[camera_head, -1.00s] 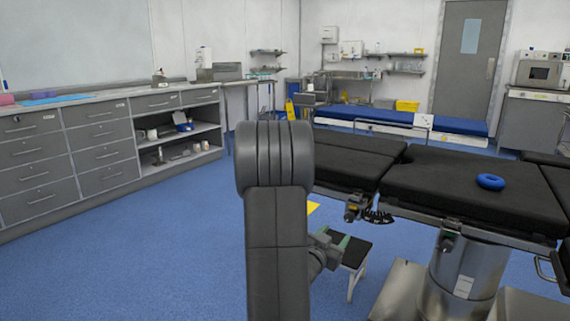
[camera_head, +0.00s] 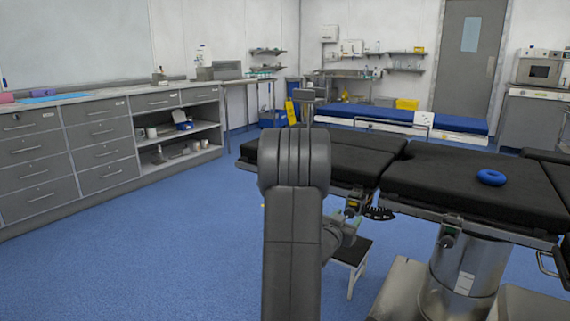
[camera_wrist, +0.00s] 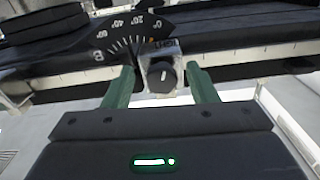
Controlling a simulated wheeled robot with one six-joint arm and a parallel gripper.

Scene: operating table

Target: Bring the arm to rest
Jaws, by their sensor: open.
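My arm (camera_head: 293,230), dark grey, stands upright in the middle of the head view and hides part of the operating table's left end. My gripper (camera_wrist: 162,78) shows in the wrist view with two green fingers spread apart and nothing held between them. A round dark knob (camera_wrist: 162,78) and an angle scale (camera_wrist: 135,35) on the table's side rail appear beyond the fingertips; I cannot tell the exact gap.
The black operating table (camera_head: 450,180) fills the right side, with a blue ring (camera_head: 491,177) on top. A small stool (camera_head: 350,252) stands beneath its left end. Grey drawers (camera_head: 100,150) line the left wall. The blue floor (camera_head: 170,250) at left is clear.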

